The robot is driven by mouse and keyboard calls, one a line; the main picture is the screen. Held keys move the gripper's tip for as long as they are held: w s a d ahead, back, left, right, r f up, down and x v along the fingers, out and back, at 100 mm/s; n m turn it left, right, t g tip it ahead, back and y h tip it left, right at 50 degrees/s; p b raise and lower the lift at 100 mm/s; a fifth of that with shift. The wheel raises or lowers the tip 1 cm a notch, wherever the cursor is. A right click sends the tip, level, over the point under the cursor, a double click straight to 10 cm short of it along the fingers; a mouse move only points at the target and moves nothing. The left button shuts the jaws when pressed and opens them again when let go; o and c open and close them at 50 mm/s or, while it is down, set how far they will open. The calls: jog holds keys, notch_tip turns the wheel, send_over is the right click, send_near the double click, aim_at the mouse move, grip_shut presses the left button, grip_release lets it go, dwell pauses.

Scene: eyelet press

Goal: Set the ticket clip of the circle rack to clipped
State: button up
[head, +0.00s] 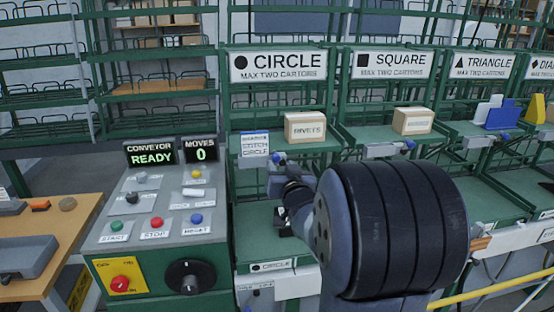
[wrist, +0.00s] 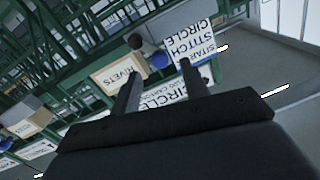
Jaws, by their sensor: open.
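The circle rack (head: 278,66) stands left of centre in the head view. A white ticket (head: 255,144) hangs at the left front of its upper shelf, and it also shows upside down in the wrist view (wrist: 190,42). The ticket clip, with a blue knob (head: 277,157), is just right of the ticket. The blue knob shows near the fingertips in the wrist view (wrist: 158,60); I cannot tell whether it is clipped. My gripper (wrist: 158,75) is open, its fingers pointing toward the knob. I see no contact. My arm hides part of the rack front in the head view.
A carton marked rivets (head: 305,127) sits on the circle shelf. The square rack's carton (head: 413,121) is to the right. A control panel (head: 165,215) with buttons and a READY display stands left of the rack. A wooden bench (head: 60,235) is far left.

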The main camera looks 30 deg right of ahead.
aim_at(276, 161)
jog(key=shift+p+x, duration=0.3)
jog(key=shift+x, duration=1.75)
jog(key=shift+c, duration=0.5)
grip_shut()
jog(key=shift+a+f+n+b, duration=0.15)
jog(key=shift+f+n+b, duration=0.25)
jog(key=shift+b, duration=0.55)
jog(key=n+b, duration=0.1)
jog(key=b, duration=0.1)
jog(key=n+b, duration=0.1)
jog(key=b, duration=0.1)
jog(key=n+b, duration=0.1)
jog(key=b, duration=0.1)
jog(key=shift+w+a+f+n, duration=0.1)
jog(key=shift+a+f+n, duration=0.25)
jog(key=shift+a+n, duration=0.05)
jog(key=shift+r+n, duration=0.1)
jog(key=shift+n, duration=0.2)
